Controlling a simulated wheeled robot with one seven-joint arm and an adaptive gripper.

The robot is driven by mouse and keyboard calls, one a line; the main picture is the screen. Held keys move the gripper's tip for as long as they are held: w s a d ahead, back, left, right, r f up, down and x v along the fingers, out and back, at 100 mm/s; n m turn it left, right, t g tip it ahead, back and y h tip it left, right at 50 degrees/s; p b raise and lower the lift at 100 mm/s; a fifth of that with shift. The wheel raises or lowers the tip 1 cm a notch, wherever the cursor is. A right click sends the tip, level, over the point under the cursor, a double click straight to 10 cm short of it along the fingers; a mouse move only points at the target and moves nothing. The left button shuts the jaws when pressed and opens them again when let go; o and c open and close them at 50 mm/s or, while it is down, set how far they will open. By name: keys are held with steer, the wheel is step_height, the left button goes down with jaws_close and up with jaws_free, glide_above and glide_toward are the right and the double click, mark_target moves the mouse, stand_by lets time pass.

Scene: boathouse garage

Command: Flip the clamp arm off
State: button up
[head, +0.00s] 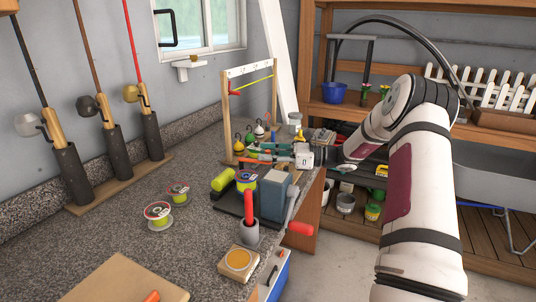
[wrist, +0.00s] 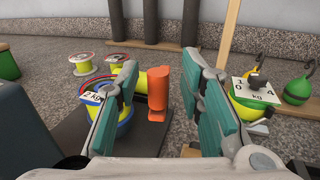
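An upright orange-red handle (wrist: 158,90) shows between my gripper's fingers in the wrist view, a little beyond them. It looks like the clamp arm's grip, beside a yellow spool (wrist: 100,108) on a dark base plate (wrist: 70,143). My gripper (wrist: 163,68) is open, with teal pads on both sides and a visible gap to the handle. In the head view the spool (head: 246,180) is beside a grey-blue block (head: 273,194). My gripper (head: 262,152) seems to be just behind these, partly lost among small items. The clamp's pivot is hidden.
Two loose spools (head: 157,215) lie left on the counter. A red-handled tool stands in a grey cup (head: 249,236). A red-tipped crank (head: 299,228) juts over the counter edge.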

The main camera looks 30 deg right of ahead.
steer(key=v, duration=1.2)
stand_by(0.3)
